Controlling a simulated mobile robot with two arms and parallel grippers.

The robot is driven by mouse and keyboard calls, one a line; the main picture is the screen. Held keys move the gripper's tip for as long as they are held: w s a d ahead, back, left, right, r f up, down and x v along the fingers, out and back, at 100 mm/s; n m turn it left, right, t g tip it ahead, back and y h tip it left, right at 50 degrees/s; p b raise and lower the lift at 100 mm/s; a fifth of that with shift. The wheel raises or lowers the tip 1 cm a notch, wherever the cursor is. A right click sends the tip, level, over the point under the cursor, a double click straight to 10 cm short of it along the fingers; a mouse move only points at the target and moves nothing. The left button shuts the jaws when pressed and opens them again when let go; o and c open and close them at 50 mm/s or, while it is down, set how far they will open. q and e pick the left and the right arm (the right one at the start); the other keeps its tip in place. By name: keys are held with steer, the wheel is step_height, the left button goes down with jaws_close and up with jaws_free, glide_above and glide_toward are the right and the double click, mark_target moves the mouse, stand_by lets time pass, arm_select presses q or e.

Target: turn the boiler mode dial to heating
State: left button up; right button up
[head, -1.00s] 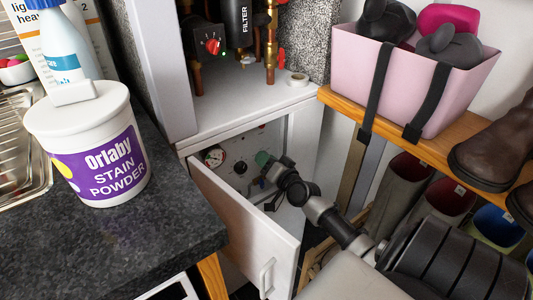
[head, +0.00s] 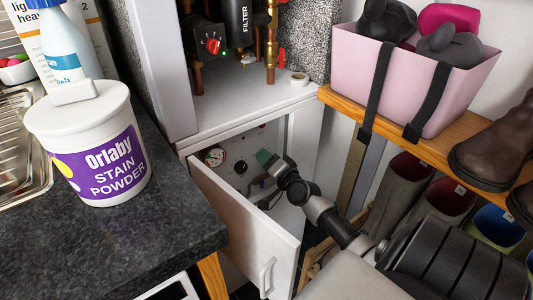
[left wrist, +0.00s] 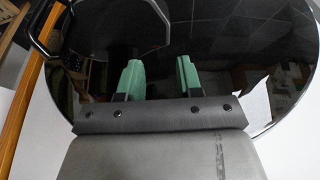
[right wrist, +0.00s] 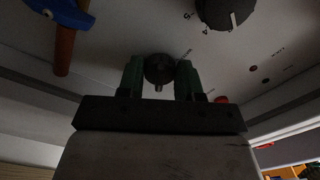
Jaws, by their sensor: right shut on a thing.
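The open lower boiler cupboard shows a pale control panel (head: 226,177) in the head view. My right gripper (head: 265,157) reaches in to this panel. In the right wrist view, my right gripper (right wrist: 160,75) has its green fingers on either side of a small dark round knob (right wrist: 159,66) and is shut on it. This looks like the mode dial; its markings are too dark to read. A larger black numbered dial (right wrist: 228,10) with a pale pointer is beside it. My left gripper (left wrist: 160,78) is open and empty in front of a shiny black round surface.
The white cupboard door (head: 245,225) hangs open left of my right arm. A gauge (head: 215,156) is on the panel. A blue valve handle (right wrist: 55,14) on a copper pipe is close to the right gripper. The wooden shelf (head: 390,140) holds a pink bin (head: 400,85).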

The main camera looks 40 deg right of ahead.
arm_select(q)
steer(key=shift+f, duration=0.1)
arm_select(e)
steer(key=o, duration=0.9)
steer(key=shift+s, duration=0.15)
arm_select(q)
steer(key=shift+w, duration=0.2)
arm_select(e)
steer(key=s+a, duration=0.1)
steer(key=s, duration=0.9)
steer(key=shift+s, duration=0.25)
arm_select(q)
steer(key=shift+s+f, duration=0.15)
steer(key=shift+f, duration=0.15)
arm_select(e)
steer(key=shift+a, duration=0.1)
steer(key=shift+s+f, duration=0.1)
